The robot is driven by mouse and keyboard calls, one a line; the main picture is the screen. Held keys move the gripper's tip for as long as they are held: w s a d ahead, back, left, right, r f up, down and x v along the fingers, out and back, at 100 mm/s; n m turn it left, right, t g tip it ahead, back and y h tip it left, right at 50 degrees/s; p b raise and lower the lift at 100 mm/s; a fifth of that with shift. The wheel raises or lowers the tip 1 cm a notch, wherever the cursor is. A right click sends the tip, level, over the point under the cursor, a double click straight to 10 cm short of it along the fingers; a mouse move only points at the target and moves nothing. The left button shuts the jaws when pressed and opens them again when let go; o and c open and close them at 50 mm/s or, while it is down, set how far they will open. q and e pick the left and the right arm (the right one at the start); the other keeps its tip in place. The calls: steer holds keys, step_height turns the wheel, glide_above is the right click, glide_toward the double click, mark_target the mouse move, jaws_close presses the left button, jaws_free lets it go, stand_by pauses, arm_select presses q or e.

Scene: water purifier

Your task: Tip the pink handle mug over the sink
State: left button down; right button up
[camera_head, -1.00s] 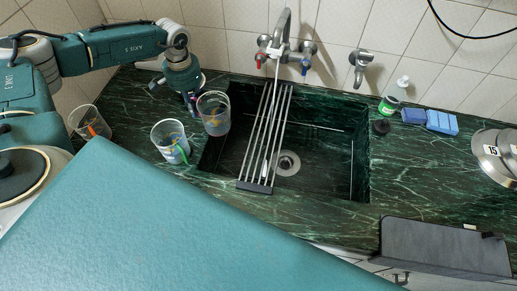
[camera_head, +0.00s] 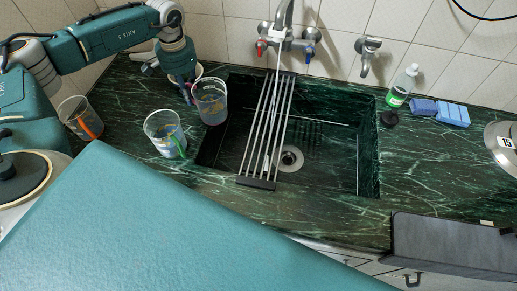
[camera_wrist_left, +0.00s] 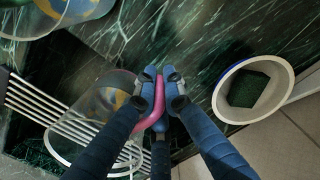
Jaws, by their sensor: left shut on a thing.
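The clear mug with the pink handle (camera_head: 210,104) is at the left edge of the dark green sink (camera_head: 335,151) in the head view, near upright. My left gripper (camera_head: 188,94) is just left of it. In the left wrist view my left gripper (camera_wrist_left: 158,82) is shut on the pink handle (camera_wrist_left: 158,104). The mug's clear body (camera_wrist_left: 98,112) shows left of the fingers there, with the sink rack behind it. Its contents are hard to make out. My right gripper is not in view.
A green-handled mug (camera_head: 163,133) and an orange-handled mug (camera_head: 79,118) stand on the counter at left. A metal rack (camera_head: 267,130) spans the sink below the faucet (camera_head: 283,32). A soap bottle (camera_head: 401,88) and blue sponges (camera_head: 453,114) sit right of the sink.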

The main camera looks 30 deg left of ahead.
arm_select(q)
steer(key=shift+r, duration=0.2)
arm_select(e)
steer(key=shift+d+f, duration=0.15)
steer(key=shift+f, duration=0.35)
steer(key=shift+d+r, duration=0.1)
